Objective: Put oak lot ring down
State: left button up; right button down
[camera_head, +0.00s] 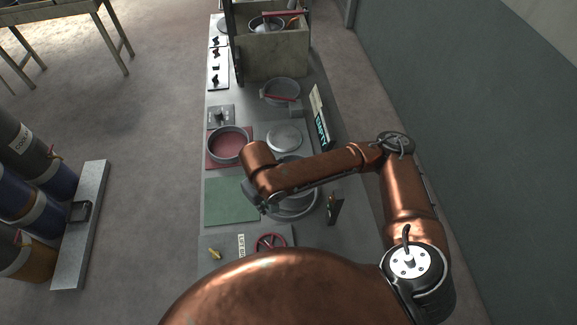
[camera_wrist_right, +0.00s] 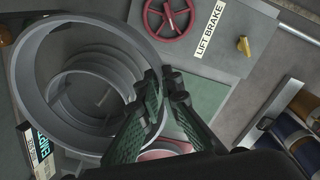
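A wide grey ring (camera_wrist_right: 35,75), which I take for the oak lot ring, fills the left of the right wrist view. Smaller concentric grey rings (camera_wrist_right: 85,95) show inside its opening. In the head view the ring (camera_head: 300,214) is over the right part of the bench, partly hidden by my right arm. My right gripper (camera_wrist_right: 165,76) has its dark green fingers close together on either side of the ring's wall. I cannot tell whether the ring's underside touches anything. My left gripper is not in view.
A green mat (camera_head: 230,202) lies bare left of the ring. Behind are a red-lined round pan (camera_head: 228,145), a grey disc (camera_head: 285,136) and an EMPTY sign (camera_head: 320,120). A red handwheel (camera_head: 270,244) is in front. Cylinders (camera_head: 40,165) stand off the bench at left.

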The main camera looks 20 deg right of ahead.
pick_arm(q)
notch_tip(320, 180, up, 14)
jog(key=p, duration=1.2)
pick_arm(e)
jog(key=s+d+r+n, duration=0.7)
jog(key=s+n, duration=0.1)
jog(key=n, duration=0.3)
jog(key=w+d+f+b, duration=0.2)
jog(key=w+f+b, duration=0.1)
jog(key=w+b, duration=0.1)
jog(key=w+d+f+b, duration=0.2)
jog(key=w+f+b, duration=0.1)
jog(key=b, duration=0.3)
jog(key=w+d+f+b, duration=0.2)
jog(key=w+f+b, duration=0.2)
jog(key=w+b, duration=0.1)
jog(key=shift+w+d, duration=0.1)
jog(key=shift+w, duration=0.15)
notch_tip(320, 180, down, 4)
jog(key=shift+w+d+r, duration=0.15)
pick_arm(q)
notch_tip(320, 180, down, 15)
pick_arm(e)
jog(key=shift+f, duration=0.55)
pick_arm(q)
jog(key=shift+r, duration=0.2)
pick_arm(e)
jog(key=c, duration=2.1)
grip_release()
